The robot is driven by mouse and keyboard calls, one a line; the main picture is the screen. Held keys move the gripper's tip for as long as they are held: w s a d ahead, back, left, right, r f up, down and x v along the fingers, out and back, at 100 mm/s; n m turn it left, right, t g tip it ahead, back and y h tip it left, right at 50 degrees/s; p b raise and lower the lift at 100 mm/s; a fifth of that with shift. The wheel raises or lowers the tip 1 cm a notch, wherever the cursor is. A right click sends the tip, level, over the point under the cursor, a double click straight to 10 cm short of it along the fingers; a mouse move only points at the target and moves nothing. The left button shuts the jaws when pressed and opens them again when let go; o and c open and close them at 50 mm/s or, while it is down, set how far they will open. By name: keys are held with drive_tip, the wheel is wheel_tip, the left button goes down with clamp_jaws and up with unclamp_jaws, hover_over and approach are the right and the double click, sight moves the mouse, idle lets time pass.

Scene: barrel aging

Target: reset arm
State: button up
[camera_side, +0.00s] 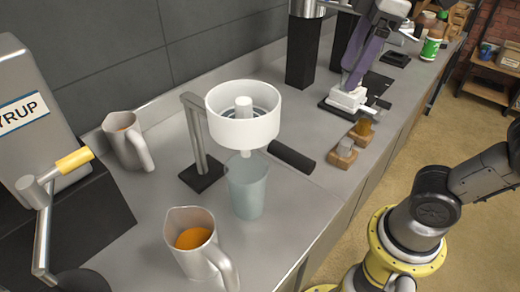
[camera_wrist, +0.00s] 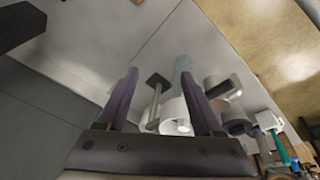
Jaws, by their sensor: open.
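My gripper (camera_wrist: 158,72) shows two purple fingers spread apart in the wrist view, with nothing held between them. In the side view, purple parts of my gripper (camera_side: 361,62) hang over the far part of the counter, above a white object (camera_side: 348,98). I cannot tell whether they touch it. My gripper is apart from the white dispenser (camera_side: 243,128), which stands nearer the side camera. The dispenser also shows beyond the fingers in the wrist view (camera_wrist: 173,112).
A translucent cup (camera_side: 247,190) stands under the dispenser. A pitcher of orange liquid (camera_side: 193,240) stands in front, another pitcher (camera_side: 126,142) behind. Two small wooden-based items (camera_side: 342,157) (camera_side: 361,133) sit near the counter edge. A syrup machine (camera_side: 30,112) is at left, a green bottle (camera_side: 432,42) at far right.

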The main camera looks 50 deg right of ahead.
drive_tip(key=s+d+f+m+t, duration=0.1)
drive_tip(key=s+f+m, duration=0.1)
drive_tip(key=f, duration=0.4)
drive_tip(key=s+d+f+m+t, duration=0.1)
drive_tip(key=s+d+f+m, duration=0.1)
drive_tip(key=f+m, duration=0.3)
drive_tip(key=shift+s+f+t, duration=0.15)
drive_tip(key=shift+f+t, duration=0.25)
drive_tip(key=shift+f, duration=0.75)
